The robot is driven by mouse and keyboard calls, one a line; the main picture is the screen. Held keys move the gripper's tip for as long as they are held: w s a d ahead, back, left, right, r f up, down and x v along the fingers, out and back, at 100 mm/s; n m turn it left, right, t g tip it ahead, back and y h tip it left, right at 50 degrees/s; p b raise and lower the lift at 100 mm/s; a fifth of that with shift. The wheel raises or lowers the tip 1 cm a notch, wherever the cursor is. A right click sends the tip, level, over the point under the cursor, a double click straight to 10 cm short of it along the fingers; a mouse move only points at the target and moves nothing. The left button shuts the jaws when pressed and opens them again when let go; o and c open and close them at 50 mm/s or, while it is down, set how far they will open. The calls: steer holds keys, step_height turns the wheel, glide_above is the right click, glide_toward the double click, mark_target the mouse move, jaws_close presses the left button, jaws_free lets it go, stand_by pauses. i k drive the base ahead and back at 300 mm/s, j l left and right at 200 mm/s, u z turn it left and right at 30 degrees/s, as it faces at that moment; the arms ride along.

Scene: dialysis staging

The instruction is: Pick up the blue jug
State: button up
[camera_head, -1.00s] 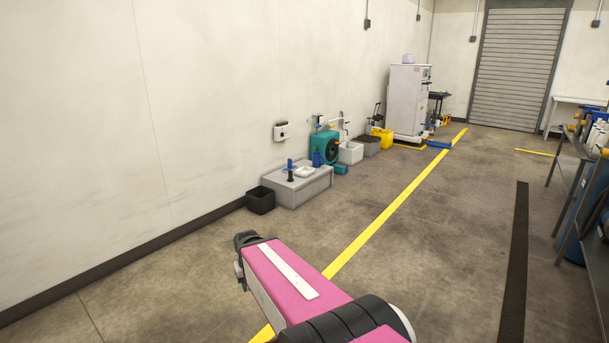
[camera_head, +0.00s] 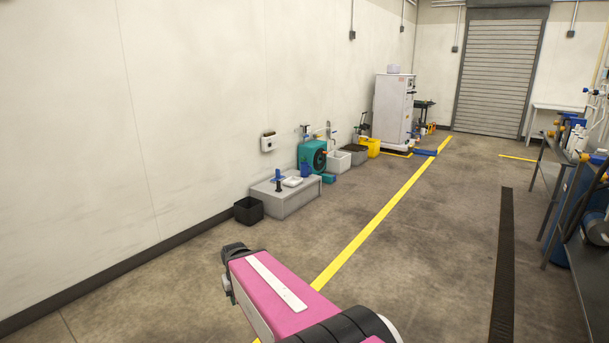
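A small dark blue jug-like vessel (camera_head: 306,169) stands at the back right of a low grey block (camera_head: 298,202) against the left wall, in front of a teal machine. It is far off and small, so its handle cannot be made out. Another blue item (camera_head: 277,176) stands on the block further left, beside a small black item. My pink and black arm reaches in from the bottom of the view, well short of the block.
A black bin (camera_head: 249,210) stands left of the block. A white tray (camera_head: 292,181) lies on it. The teal machine (camera_head: 312,153), white bin (camera_head: 339,161) and white cabinet (camera_head: 391,108) line the wall. Metal tables (camera_head: 556,150) stand at right. The middle floor is clear.

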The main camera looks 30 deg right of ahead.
mark_target(304, 166)
steer(key=i+l+z, duration=0.3)
steer(key=z, duration=0.15)
steer(key=i+l+z, duration=0.4)
steer(key=i+z, duration=0.45)
steer(key=i+l+z, duration=0.15)
steer(key=i+z, duration=0.15)
steer(key=i, duration=2.65)
steer(key=i+u, duration=0.7)
steer(key=i+l+u, duration=0.15)
steer(key=u, duration=0.2)
steer(key=i+u, duration=0.6)
steer(key=u, duration=0.15)
steer(key=i+l+u, duration=0.1)
steer(key=i+u, duration=0.3)
steer(key=j, duration=0.3)
